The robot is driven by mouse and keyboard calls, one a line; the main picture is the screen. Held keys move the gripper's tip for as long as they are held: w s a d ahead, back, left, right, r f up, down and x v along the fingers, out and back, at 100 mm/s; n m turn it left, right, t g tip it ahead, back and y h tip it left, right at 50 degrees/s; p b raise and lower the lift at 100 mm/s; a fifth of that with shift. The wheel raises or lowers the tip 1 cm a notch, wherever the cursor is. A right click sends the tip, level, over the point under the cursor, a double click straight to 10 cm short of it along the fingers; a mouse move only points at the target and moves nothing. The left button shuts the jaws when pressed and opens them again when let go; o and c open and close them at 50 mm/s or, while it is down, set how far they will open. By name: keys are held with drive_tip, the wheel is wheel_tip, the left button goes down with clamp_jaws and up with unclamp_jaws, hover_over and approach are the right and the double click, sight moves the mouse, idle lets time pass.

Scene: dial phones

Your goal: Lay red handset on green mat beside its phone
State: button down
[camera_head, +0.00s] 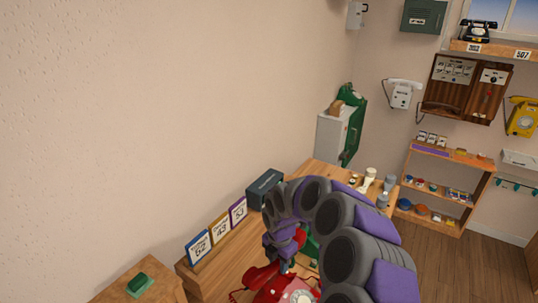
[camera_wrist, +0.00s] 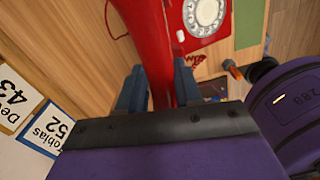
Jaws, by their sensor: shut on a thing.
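The red handset (camera_wrist: 156,38) runs between the two blue-grey fingers of my gripper (camera_wrist: 160,92) in the wrist view, and they are shut on it. Its far end is cut off by the top edge. The red phone (camera_wrist: 206,35) with its white dial lies just right of the handset. The phone also shows at the bottom of the head view (camera_head: 288,291), partly cut off. A green mat (camera_wrist: 251,24) lies right of the phone in the wrist view, cut off at the top. In the head view my gripper (camera_head: 283,250) is over the wooden bench, partly hidden by my arm.
Number cards stand along the wall, among them one marked 52 (camera_head: 198,247), left of my gripper. A green block (camera_head: 140,285) sits on a separate wooden surface at lower left. Small objects stand at the bench's far end.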

drive_tip(key=s+d+r+m, duration=0.1)
drive_tip(key=d+m, duration=0.4)
drive_tip(key=m, duration=0.8)
drive_tip(key=s+d+r+m, duration=0.1)
drive_tip(key=d+r+m, duration=0.2)
drive_tip(key=m, duration=1.1)
drive_tip(key=d, duration=0.3)
drive_tip(key=shift+s+r, duration=0.25)
drive_tip(key=shift+r, duration=0.05)
